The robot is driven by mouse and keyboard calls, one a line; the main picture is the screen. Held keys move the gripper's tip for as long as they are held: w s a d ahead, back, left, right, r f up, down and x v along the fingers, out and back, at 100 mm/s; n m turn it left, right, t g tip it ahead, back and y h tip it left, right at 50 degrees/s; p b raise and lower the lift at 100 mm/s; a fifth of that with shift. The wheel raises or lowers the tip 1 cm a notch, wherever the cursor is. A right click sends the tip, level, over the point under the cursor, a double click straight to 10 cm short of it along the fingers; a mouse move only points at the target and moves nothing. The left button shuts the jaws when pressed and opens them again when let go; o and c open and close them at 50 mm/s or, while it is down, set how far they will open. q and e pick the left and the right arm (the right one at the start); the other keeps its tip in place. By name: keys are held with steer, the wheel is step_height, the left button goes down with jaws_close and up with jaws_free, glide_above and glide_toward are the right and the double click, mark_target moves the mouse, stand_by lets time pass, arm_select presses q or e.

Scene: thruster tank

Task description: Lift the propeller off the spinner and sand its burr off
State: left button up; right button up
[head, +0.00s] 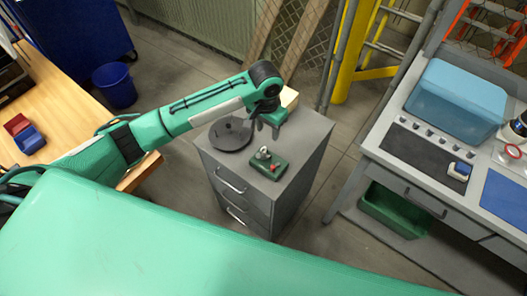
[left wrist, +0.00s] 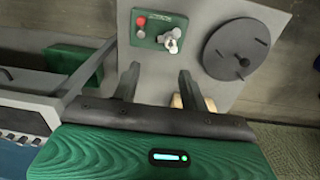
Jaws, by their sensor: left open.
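A small pale metallic propeller (head: 263,153) sits on a green box-like spinner (head: 268,172) with a red button, on top of a grey drawer cabinet. In the left wrist view the propeller (left wrist: 171,40) is at the right end of the green spinner (left wrist: 150,22). My left gripper (head: 266,128) is open and empty, fingers pointing down, above the cabinet top beyond the spinner. In the left wrist view its two fingers (left wrist: 158,73) are apart with only cabinet top between them. Any burr is too small to make out. My right gripper is not in view.
A dark round disc with a small upright peg (head: 230,133) lies on the cabinet beside the spinner. A beige block (head: 290,98) is at its far edge. The bench at right holds a blue tank (head: 455,98), a dark mat (head: 415,149) and a blue mat (head: 505,198).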

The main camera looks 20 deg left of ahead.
arm_select(q)
steer(key=a+r, duration=0.1)
steer(key=p, duration=0.2)
glide_above(263, 149)
steer(key=f, duration=0.8)
steer(key=shift+w+d, duration=0.1)
steer(key=shift+d, duration=0.1)
steer(key=shift+f, duration=0.6)
steer(key=f+p, duration=0.1)
steer(key=f, duration=0.2)
steer(key=shift+a+f, duration=0.2)
steer(key=shift+f+p, duration=0.3)
steer(key=shift+f, duration=0.1)
steer(key=shift+c, duration=0.2)
jaws_close()
